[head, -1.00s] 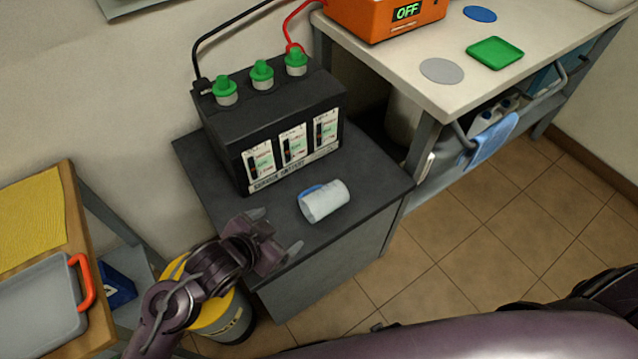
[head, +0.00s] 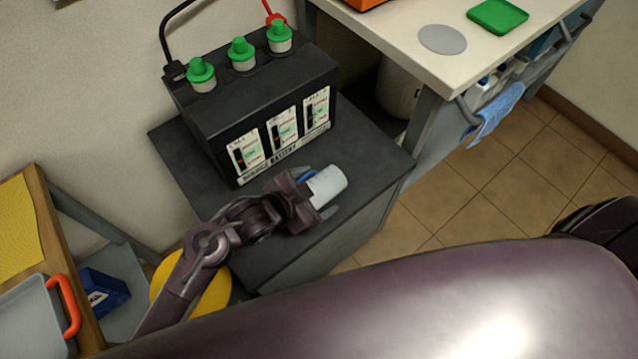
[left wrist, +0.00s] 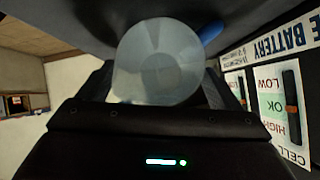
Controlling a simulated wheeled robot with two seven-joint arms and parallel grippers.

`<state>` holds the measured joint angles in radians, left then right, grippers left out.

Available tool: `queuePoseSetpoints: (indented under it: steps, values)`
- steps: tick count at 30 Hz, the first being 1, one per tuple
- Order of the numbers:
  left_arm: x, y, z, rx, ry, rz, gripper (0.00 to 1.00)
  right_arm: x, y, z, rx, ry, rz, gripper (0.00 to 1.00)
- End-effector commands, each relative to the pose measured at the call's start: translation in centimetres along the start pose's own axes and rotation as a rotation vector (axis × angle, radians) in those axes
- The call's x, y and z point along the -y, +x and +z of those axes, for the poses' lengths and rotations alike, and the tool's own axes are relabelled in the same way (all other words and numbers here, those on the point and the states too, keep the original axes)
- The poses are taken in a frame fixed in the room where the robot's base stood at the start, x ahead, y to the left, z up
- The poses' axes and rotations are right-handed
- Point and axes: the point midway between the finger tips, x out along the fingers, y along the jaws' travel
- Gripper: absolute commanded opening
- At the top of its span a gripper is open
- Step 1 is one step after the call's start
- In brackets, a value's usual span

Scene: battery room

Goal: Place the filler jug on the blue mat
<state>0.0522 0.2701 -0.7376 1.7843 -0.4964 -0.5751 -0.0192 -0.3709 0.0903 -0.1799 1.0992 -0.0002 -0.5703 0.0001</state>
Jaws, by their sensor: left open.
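The filler jug (head: 330,186), pale and translucent with a blue handle, lies on its side on the dark cabinet top in front of the battery. In the left wrist view the jug (left wrist: 158,62) shows its round end toward the camera, with blue at its upper right. My left gripper (head: 318,194) is open, with its fingers on either side of the jug's near end. I cannot tell whether they touch it. No blue mat is in view now. My right gripper is not in view.
The battery (head: 255,110) with green caps stands close behind the jug. A wooden-topped table (head: 55,245) with a grey tray (head: 35,318) is at left.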

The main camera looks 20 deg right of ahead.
Motion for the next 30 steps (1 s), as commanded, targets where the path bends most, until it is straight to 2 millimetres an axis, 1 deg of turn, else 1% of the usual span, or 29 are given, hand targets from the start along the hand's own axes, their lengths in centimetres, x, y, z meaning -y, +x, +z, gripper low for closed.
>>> queuePoseSetpoints:
  steps: [1,3,9,11,18,21,30]
  values:
    - [-0.04,0.52,0.0,-0.001,-0.001,0.0,0.86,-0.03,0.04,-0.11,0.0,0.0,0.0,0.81]
    - [0.0,0.81,0.01,0.0,0.001,-0.001,0.86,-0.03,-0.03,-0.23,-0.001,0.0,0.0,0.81]
    - [0.02,0.82,-0.01,0.0,0.001,-0.001,0.86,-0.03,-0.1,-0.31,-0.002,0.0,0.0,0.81]
    - [0.02,0.81,-0.01,0.0,0.001,-0.001,0.79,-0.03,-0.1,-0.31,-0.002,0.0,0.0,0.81]
    - [0.01,0.8,0.01,0.0,0.0,-0.001,0.48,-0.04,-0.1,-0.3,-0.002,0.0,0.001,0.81]
    - [0.0,0.8,0.02,0.001,0.0,-0.001,0.36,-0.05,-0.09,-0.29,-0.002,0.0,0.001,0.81]
    - [0.04,0.73,-0.09,0.0,0.001,-0.001,0.35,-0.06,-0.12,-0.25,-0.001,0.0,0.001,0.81]
